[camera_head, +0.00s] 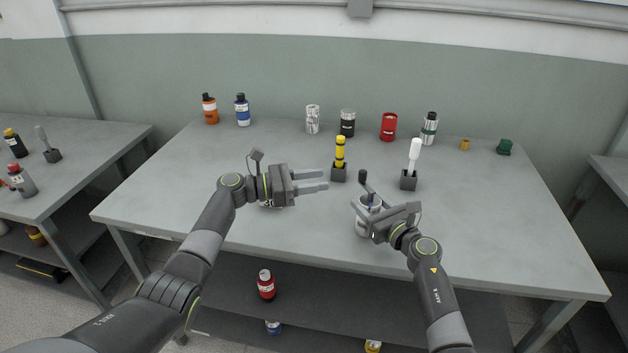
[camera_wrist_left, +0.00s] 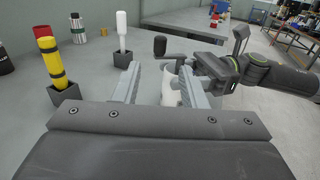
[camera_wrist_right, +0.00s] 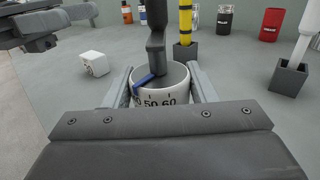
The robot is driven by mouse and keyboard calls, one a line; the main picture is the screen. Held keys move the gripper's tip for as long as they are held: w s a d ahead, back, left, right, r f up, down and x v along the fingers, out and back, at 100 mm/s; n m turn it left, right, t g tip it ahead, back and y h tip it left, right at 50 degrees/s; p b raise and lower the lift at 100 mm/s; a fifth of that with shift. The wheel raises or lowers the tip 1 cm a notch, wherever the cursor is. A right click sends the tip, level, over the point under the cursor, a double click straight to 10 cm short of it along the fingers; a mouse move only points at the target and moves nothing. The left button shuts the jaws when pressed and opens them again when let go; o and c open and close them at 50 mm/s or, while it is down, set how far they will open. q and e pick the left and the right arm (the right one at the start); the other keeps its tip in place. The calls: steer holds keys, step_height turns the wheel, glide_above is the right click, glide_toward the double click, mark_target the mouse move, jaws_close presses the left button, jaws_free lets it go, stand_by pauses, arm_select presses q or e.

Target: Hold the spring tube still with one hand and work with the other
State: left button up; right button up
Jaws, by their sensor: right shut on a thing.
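The spring tube, which I take to be the white cylinder (camera_head: 363,228) with a scale, stands upright near the table's front. In the right wrist view the tube (camera_wrist_right: 160,98) shows marks 50 and 60, a blue pointer (camera_wrist_right: 146,80) and a dark crank (camera_wrist_right: 155,45) rising from its top. My right gripper (camera_head: 372,222) is shut on the tube, one finger on each side. My left gripper (camera_head: 325,181) is open and empty, left of the tube and apart from it. In the left wrist view the tube (camera_wrist_left: 171,84) shows beyond its open fingers (camera_wrist_left: 160,85).
A yellow-and-black tool (camera_head: 340,152) and a white-handled tool (camera_head: 414,155) stand in dark holders behind the tube. Several cans and bottles line the back, including a red can (camera_head: 389,127). A white block (camera_wrist_right: 94,63) lies near my left gripper.

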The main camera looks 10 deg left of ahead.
arm_select(q)
steer(key=n+t+y, duration=0.5)
steer(key=n+t, duration=0.1)
steer(key=t, duration=0.1)
glide_toward(360, 174)
steer(key=shift+y, duration=0.3)
steer(key=x, duration=1.1)
steer(key=shift+s+d+r, duration=0.1)
steer(key=shift+d+r, duration=0.05)
steer(key=shift+r, duration=0.05)
jaws_close()
